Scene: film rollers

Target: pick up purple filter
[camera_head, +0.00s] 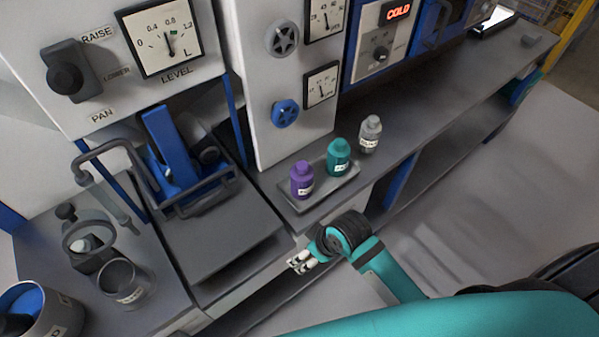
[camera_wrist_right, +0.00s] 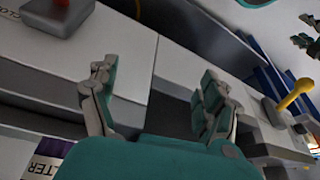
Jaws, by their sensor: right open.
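A purple bottle (camera_head: 302,182) with a pale label stands upright on a small grey tray (camera_head: 318,202) on the counter, its label too small to read. A teal bottle (camera_head: 338,158) stands beside it on the tray. My right gripper (camera_head: 300,263) is in front of and below the tray, apart from the bottles. In the right wrist view, the fingers of my right gripper (camera_wrist_right: 158,105) are spread with nothing between them. My left gripper does not show clearly.
A grey bottle (camera_head: 370,134) stands right of the tray. The panel with gauges (camera_head: 322,84) rises behind. The floor at right is clear.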

